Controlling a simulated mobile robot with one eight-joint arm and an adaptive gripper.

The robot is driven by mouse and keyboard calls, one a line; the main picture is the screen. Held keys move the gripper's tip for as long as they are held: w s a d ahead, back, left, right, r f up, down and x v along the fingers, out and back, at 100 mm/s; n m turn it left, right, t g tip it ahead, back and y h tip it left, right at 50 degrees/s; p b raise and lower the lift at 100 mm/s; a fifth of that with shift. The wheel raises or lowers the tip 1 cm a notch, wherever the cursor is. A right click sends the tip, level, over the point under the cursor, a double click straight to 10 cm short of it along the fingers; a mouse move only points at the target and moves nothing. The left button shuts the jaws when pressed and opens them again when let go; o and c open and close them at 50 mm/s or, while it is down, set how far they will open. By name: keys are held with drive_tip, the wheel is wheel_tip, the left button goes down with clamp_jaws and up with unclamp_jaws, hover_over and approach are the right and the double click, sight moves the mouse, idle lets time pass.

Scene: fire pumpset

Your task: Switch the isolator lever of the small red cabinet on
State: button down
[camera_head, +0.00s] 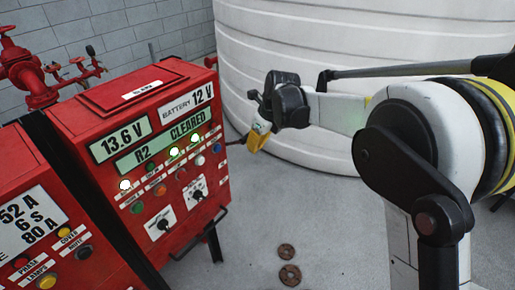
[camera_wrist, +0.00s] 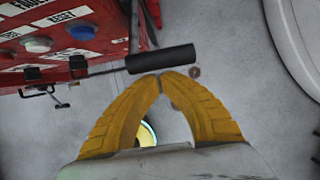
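The red cabinet (camera_head: 75,122) with lit green displays stands left of centre in the head view. Its red side fills the top left of the wrist view (camera_wrist: 110,48). A lever with a thick black grip (camera_wrist: 160,58) on a thin rod sticks out from it; in the head view only a thin dark rod (camera_head: 236,141) shows. My gripper (camera_head: 254,143) is at the cabinet's right side. In the wrist view my gripper's yellow fingers (camera_wrist: 160,77) are shut, tips together, close to the grip with nothing between them. Whether they touch the grip is unclear.
Another red cabinet (camera_head: 30,225) stands at the lower left. A large white ribbed tank (camera_head: 300,50) is behind my arm. Two rusty discs (camera_head: 286,251) lie on the grey floor, which is otherwise clear in front. A black bar (camera_head: 205,235) juts from the cabinet's lower edge.

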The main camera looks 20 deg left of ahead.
drive_tip(key=shift+w+a+r+p, duration=0.1)
drive_tip(key=shift+a+r+p, duration=0.15)
drive_tip(key=shift+r, duration=0.25)
drive_tip(key=shift+w+a+r+p, duration=0.15)
drive_tip(key=shift+r+p, duration=0.1)
drive_tip(key=shift+r, duration=0.35)
